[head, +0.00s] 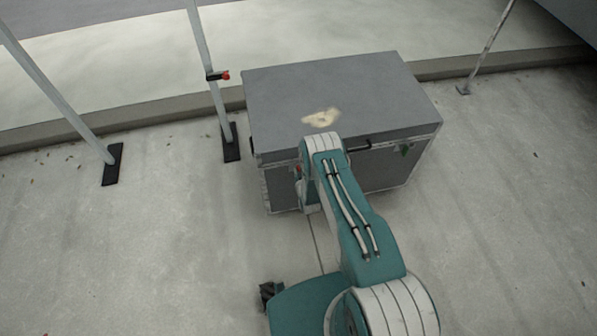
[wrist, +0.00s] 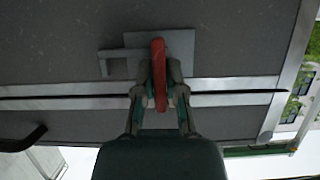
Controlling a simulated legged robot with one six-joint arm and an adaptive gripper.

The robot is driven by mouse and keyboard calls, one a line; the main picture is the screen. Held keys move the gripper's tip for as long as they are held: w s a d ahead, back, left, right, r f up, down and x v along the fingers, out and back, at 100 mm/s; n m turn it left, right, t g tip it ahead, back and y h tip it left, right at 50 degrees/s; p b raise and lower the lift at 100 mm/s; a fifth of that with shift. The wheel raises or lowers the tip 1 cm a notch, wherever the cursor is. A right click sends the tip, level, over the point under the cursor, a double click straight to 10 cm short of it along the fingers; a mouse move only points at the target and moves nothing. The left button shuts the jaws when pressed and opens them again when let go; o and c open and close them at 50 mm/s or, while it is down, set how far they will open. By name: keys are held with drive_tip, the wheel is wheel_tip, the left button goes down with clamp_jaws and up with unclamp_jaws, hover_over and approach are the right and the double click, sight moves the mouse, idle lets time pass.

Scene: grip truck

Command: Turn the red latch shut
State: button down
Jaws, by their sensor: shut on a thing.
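The red latch (wrist: 158,62) is in the wrist view, an upright bar in front of a light grey plate (wrist: 184,46) on the dark case. Its lower end reaches over the pale seam strip of the case. My gripper (wrist: 160,88) has one finger on each side of the latch and is shut on it. A grey hook-shaped bracket (wrist: 112,55) sticks out to the left of the plate. In the head view the grey case (head: 290,95) stands on the pavement, and my arm hides the gripper at its front.
A black handle (wrist: 25,138) is on the case, left of the gripper. In the head view, metal posts on black feet (head: 231,142) stand left of the case, and another post (head: 488,45) stands right. A kerb (head: 150,110) runs behind. The pavement on the right is clear.

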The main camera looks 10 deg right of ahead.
drive_tip(key=n+h, duration=0.2)
drive_tip(key=n, duration=0.1)
drive_tip(key=shift+a, duration=0.2)
drive_tip(key=shift+a+f+n+t+h, duration=0.1)
drive_tip(key=shift+n+t+h, duration=0.6)
drive_tip(key=shift+n, duration=1.05)
drive_tip(key=shift+a+f+n+t+h, duration=0.15)
drive_tip(key=shift+n+t+h, duration=0.2)
drive_tip(key=shift+n+h, duration=1)
drive_tip(key=shift+f+n+t+h, duration=0.1)
drive_tip(key=shift+n+t+h, duration=0.35)
drive_tip(key=shift+n, duration=1.75)
drive_tip(key=c, duration=0.7)
unclamp_jaws()
